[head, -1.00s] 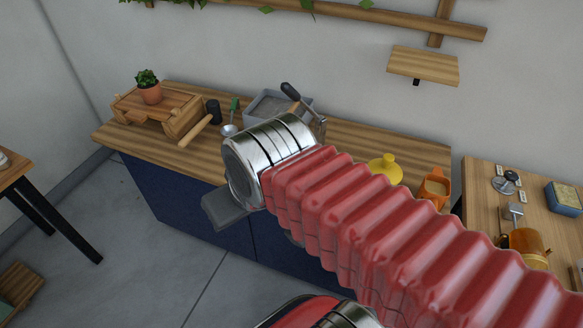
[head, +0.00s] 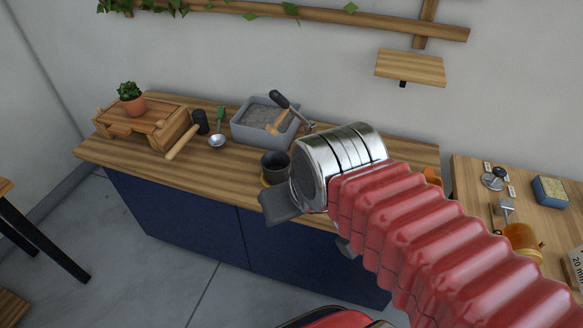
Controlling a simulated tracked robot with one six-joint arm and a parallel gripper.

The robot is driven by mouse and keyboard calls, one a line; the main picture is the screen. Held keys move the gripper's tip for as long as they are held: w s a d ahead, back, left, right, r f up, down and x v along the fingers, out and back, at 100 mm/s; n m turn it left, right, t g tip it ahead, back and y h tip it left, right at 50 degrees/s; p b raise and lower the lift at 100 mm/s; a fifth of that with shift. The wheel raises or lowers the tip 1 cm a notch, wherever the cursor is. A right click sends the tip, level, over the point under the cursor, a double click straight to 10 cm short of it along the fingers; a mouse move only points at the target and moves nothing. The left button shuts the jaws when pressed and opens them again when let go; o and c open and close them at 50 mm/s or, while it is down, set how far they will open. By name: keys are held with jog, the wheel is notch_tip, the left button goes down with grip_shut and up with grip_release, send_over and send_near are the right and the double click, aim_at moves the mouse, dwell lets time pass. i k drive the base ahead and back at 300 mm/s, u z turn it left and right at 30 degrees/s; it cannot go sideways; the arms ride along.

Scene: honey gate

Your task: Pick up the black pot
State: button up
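A small black pot (head: 274,163) stands upright near the front edge of the wooden counter (head: 225,181), left of my metal wrist. A bit of yellow shows at its base. My gripper (head: 280,207) is mostly hidden behind my wrist. One dark grey finger shows below and in front of the pot, by the counter edge. The picture does not show whether the finger touches the pot, or where the other finger is.
A grey bin (head: 250,132) with a scoop stands behind the pot. A green-handled spoon (head: 217,140), a black cylinder (head: 200,121) and a wooden crate (head: 155,122) with a potted plant (head: 131,98) stand left. A second table (head: 475,213) is at right.

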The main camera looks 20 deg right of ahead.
aim_at(270, 159)
jog(key=z, duration=1.35)
jog(key=k, duration=0.65)
jog(key=u, duration=0.9)
jog(key=i, duration=1)
jog(key=z, duration=0.1)
